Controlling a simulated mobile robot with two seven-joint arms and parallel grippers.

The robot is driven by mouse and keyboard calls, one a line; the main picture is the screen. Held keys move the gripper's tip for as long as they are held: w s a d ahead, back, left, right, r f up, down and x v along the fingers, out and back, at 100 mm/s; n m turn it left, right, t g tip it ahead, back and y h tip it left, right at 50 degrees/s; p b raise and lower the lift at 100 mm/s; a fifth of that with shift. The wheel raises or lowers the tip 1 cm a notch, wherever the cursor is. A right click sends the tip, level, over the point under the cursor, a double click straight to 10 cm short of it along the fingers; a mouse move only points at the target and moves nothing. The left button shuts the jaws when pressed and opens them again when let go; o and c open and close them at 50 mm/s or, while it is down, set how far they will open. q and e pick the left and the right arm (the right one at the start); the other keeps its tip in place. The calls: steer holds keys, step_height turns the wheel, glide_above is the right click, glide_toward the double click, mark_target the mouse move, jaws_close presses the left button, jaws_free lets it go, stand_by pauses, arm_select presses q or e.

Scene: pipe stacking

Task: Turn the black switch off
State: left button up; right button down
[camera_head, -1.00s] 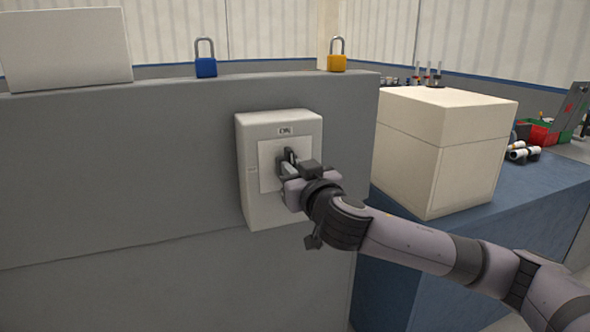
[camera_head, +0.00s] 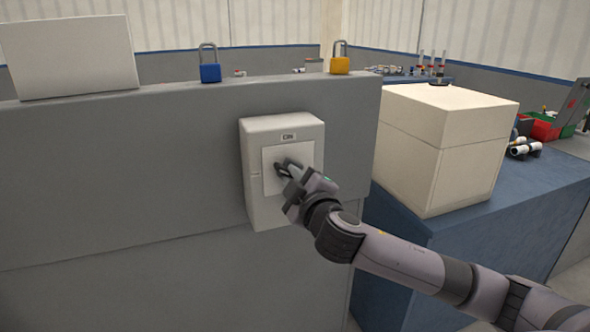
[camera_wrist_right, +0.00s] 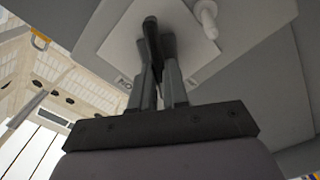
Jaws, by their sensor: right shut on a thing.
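The black switch (camera_head: 279,168) is on the pale square plate (camera_head: 272,183) of a white box fixed to the grey wall. The box (camera_head: 262,126) has a small label reading "ON" or similar near its top; the text is too small to be sure. My right gripper (camera_head: 287,168) is at the switch, its fingers shut on the handle and partly hiding it. In the right wrist view the black handle (camera_wrist_right: 151,38) shows between the two grey fingers (camera_wrist_right: 158,75). My left gripper is not in view.
A blue padlock (camera_head: 210,72) and a yellow padlock (camera_head: 340,64) stand on the wall's top ledge, with a white panel (camera_head: 68,57) at left. A large cream box (camera_head: 440,150) stands on the blue table (camera_head: 480,215) at right, close to my right arm.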

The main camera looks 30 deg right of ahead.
steer(key=shift+f+n+p, duration=0.15)
steer(key=shift+n+p, duration=0.9)
steer(key=shift+n, duration=0.65)
steer(key=shift+f+n+p, duration=0.15)
steer(key=shift+n+p, duration=0.85)
steer(key=shift+n, duration=0.7)
steer(key=c, duration=1.1)
jaws_free()
steer(key=shift+b+v, duration=0.6)
steer(key=shift+v, duration=3)
